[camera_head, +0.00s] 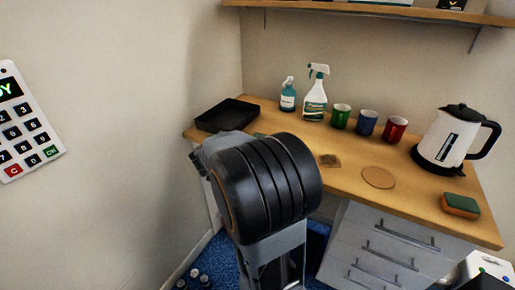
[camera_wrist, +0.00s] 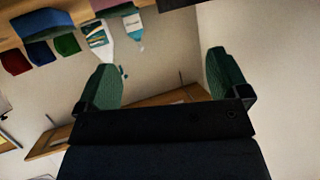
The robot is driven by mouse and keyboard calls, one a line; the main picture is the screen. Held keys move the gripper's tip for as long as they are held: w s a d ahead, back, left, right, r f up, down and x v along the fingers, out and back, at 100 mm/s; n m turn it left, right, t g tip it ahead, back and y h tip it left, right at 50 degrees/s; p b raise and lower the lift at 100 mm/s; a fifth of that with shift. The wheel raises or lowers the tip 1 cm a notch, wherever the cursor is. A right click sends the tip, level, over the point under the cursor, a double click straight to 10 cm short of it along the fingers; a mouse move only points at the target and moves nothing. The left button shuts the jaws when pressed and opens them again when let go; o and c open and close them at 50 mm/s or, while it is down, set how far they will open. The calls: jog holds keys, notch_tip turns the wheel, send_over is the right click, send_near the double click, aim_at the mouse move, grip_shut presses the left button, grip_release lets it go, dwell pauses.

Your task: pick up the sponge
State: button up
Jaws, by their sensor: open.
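The sponge (camera_head: 460,205), orange-brown with a green top, lies flat near the right front corner of the wooden counter (camera_head: 310,160) in the head view. I cannot make it out in the wrist view. My gripper (camera_wrist: 166,78) shows in the wrist view with its two green fingers wide apart and nothing between them. In the head view my dark arm covers the left front of the counter, and the gripper's fingers are not clearly visible. The gripper is well apart from the sponge, toward the counter's left side.
A white kettle (camera_head: 448,137) stands behind the sponge. A round cork mat (camera_head: 379,178) lies left of it. Green (camera_head: 340,116), blue (camera_head: 367,122) and red (camera_head: 395,129) mugs, spray bottles (camera_head: 315,96) and a black tray (camera_head: 227,114) stand farther back. A shelf (camera_head: 375,10) hangs above.

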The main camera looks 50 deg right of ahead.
jog(key=d+f+g, duration=0.1)
jog(key=d, duration=0.2)
jog(key=d+f+m+g+b, duration=0.1)
jog(key=d+f, duration=0.1)
jog(key=d, duration=0.1)
jog(key=d+f+g+h, duration=0.1)
jog(key=d+f, duration=0.1)
jog(key=d, duration=0.1)
jog(key=shift+s+d+m+b, duration=0.25)
jog(key=shift+s+m+b, duration=0.15)
jog(key=shift+r+b+x, duration=0.15)
jog(key=shift+b+x, duration=0.1)
jog(key=shift+x, duration=1.4)
jog(key=shift+r+b+x, duration=0.1)
jog(key=shift+b+x, duration=0.15)
jog(key=shift+x, duration=1.35)
jog(key=shift+w, duration=0.15)
jog(key=c, duration=1)
jog(key=shift+r, duration=0.15)
